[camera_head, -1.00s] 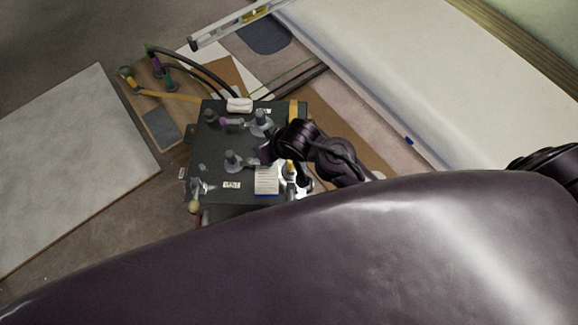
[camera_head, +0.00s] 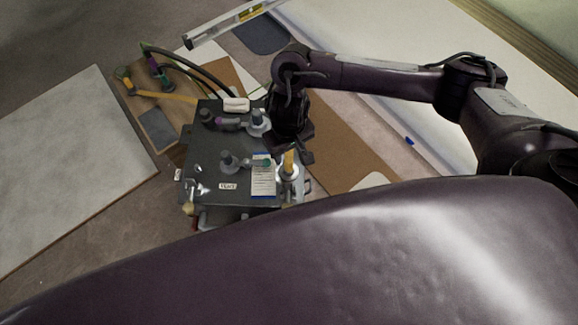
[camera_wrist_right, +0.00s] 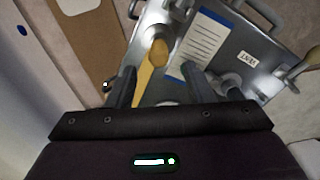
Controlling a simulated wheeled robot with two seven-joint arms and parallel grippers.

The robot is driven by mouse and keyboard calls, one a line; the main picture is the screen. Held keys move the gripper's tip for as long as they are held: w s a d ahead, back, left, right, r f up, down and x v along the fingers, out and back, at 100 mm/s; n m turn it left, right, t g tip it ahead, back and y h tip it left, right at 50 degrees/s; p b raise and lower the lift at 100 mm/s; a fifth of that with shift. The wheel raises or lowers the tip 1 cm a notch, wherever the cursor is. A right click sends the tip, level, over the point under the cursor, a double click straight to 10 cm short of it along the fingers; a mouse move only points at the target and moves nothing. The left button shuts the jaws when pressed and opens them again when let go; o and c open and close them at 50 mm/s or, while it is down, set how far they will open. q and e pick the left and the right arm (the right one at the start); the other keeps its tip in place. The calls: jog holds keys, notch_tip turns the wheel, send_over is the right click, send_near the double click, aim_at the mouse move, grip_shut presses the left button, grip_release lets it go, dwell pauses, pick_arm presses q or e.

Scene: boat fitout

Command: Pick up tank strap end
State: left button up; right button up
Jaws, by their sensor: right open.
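The dark grey tank (camera_head: 215,155) stands in the middle of the head view, with fittings and labels on its top. A yellow strap end (camera_head: 289,160) sits at its right side. In the right wrist view the yellow strap end (camera_wrist_right: 150,70) lies between my spread fingers, with its rounded tip on the tank top; I see no finger touching it. My right gripper (camera_head: 300,148) is open over the tank's right edge; its fingers also show in the wrist view (camera_wrist_right: 157,84). My left gripper is not in view.
A white paper label (camera_wrist_right: 205,45) lies beside the strap on the tank. Hoses (camera_head: 195,72) and another yellow strap (camera_head: 165,96) run behind and left of the tank. A pale board (camera_head: 75,165) lies at left, and a spirit level (camera_head: 230,24) at the back.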

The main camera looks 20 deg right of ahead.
aim_at(289, 160)
notch_tip(289, 160, down, 3)
jog(key=shift+b, duration=0.7)
notch_tip(289, 160, down, 4)
jog(key=b, duration=0.2)
jog(key=shift+w+d+f+b, duration=0.1)
jog(key=shift+w+f+b, duration=0.05)
jog(key=shift+b, duration=0.2)
grip_shut()
